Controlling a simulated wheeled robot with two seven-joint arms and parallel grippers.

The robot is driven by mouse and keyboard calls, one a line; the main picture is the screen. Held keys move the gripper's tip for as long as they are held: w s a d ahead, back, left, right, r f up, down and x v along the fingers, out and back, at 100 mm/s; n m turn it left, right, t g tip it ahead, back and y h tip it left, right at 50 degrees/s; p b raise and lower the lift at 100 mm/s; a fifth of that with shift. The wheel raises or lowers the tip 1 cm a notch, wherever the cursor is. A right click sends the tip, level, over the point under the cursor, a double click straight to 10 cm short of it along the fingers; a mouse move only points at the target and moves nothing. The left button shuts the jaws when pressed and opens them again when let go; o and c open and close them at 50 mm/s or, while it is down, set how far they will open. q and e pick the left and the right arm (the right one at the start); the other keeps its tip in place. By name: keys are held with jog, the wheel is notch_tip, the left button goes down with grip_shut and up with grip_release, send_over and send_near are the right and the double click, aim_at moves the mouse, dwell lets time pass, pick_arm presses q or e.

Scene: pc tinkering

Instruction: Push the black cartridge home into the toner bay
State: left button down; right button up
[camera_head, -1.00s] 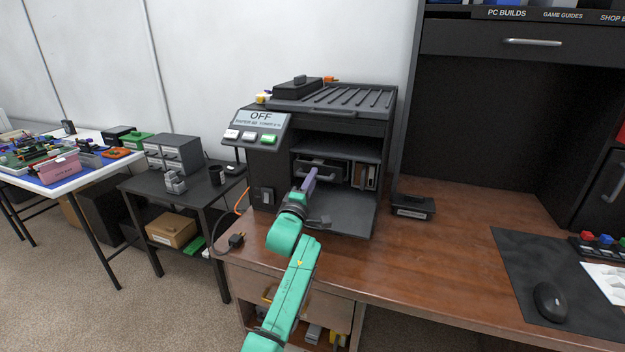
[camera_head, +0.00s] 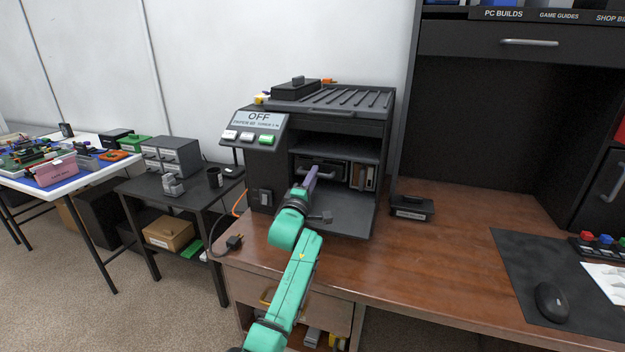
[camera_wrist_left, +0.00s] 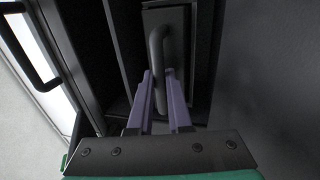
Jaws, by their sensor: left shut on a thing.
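The black cartridge (camera_head: 335,168) sits in the left part of the printer's open front bay (camera_head: 345,208), its handle facing out. In the left wrist view, the cartridge (camera_wrist_left: 180,45) shows as a dark block with a curved black handle (camera_wrist_left: 157,45). My left gripper (camera_head: 311,176), with purple fingers, reaches into the bay and is shut on that handle; its fingertips (camera_wrist_left: 158,75) show on either side of the bar in the left wrist view. How deep the cartridge sits is hard to tell. My right gripper is not in view.
A brown-and-grey part (camera_head: 363,177) stands right of the cartridge in the bay. A black block (camera_head: 298,88) lies on the printer's top, and a small black box (camera_head: 412,207) stands right of it on the desk (camera_head: 440,260).

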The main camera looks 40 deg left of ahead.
pick_arm(q)
jog(key=shift+f+b+x, duration=0.25)
jog(key=shift+b+x, duration=0.45)
jog(key=shift+x, duration=0.4)
jog(key=c, duration=0.8)
grip_release()
jog(key=shift+w, duration=0.15)
jog(key=shift+f, duration=0.1)
jog(key=shift+c, duration=0.4)
jog(key=shift+s+d+p, duration=0.1)
jog(key=shift+s+p, duration=0.1)
jog(key=shift+p, duration=0.1)
jog(key=p+v, duration=0.5)
jog(key=v, duration=0.2)
jog(key=shift+s, duration=0.35)
